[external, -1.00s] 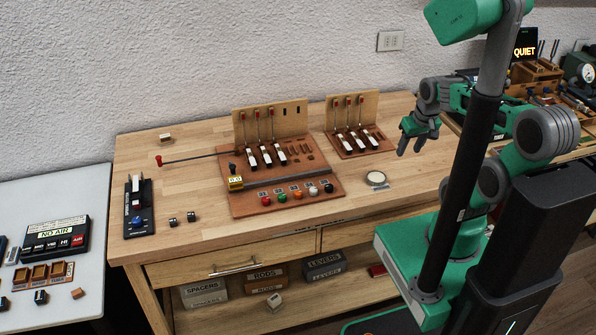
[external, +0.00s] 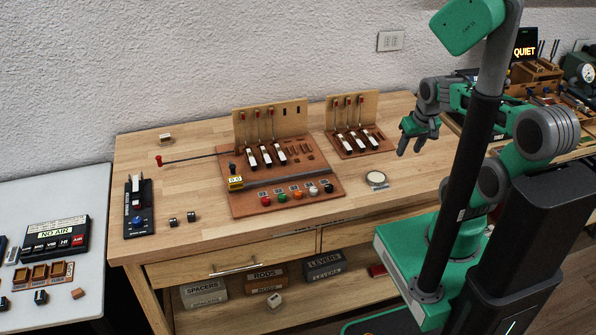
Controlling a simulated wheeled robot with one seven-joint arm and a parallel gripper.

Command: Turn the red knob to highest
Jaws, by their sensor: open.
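The red knob (external: 265,201) is at the left end of a row of coloured knobs along the front of the wooden action board (external: 240,209). Green, orange, white and black knobs follow to its right. A small label sits behind it, too small to read. The knob's setting cannot be made out. My gripper (external: 404,146) hangs open and empty above the right part of the bench, well to the right of the red knob and apart from it. Nothing hides the knob.
A second board with levers (external: 361,150) stands behind and left of my gripper. A round white-topped disc (external: 376,179) lies right of the knob row. A black device (external: 139,209) stands at the left. The bench front is mostly clear.

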